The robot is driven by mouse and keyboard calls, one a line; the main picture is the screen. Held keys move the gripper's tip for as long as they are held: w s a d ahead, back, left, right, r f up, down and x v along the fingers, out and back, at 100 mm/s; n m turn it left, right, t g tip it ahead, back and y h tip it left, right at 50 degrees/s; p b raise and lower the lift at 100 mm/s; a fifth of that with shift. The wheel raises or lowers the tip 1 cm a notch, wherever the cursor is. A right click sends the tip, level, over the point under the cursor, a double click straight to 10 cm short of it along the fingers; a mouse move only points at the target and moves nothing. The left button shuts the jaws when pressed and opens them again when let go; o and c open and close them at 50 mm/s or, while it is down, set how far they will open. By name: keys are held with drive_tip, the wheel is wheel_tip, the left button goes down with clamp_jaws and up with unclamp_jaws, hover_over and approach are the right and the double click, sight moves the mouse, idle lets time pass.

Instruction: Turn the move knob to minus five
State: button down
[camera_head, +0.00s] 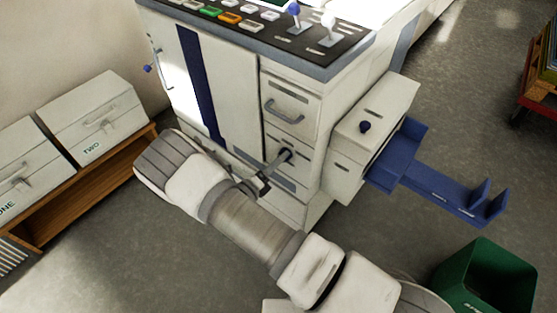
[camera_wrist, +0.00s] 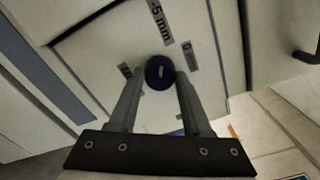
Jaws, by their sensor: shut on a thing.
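The move knob (camera_wrist: 159,74) is a dark blue round knob on a pale panel in the wrist view. A short white mark on its face stands close to vertical. The label "-5 mm" (camera_wrist: 160,22) is above the knob, a "0" label (camera_wrist: 190,55) is at its upper right, and a third label (camera_wrist: 125,71), too small to read, is at its left. My gripper (camera_wrist: 160,78) has one finger on each side of the knob and is shut on it. In the head view, my gripper (camera_head: 282,160) reaches the machine's front, where the knob is mostly hidden.
The pale machine (camera_head: 235,75) has a drawer handle (camera_head: 285,110) just above my gripper. A blue tray (camera_head: 430,185) juts out at its right, with a green bin (camera_head: 487,278) below. White boxes on a wooden shelf (camera_head: 80,200) stand at left. Grey floor is open between.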

drive_tip(key=shift+c, duration=1.7)
unclamp_jaws()
drive_tip(key=p+v, duration=0.2)
drive_tip(key=v, duration=1.5)
drive_tip(key=shift+s, duration=0.2)
drive_tip(key=shift+a, duration=0.15)
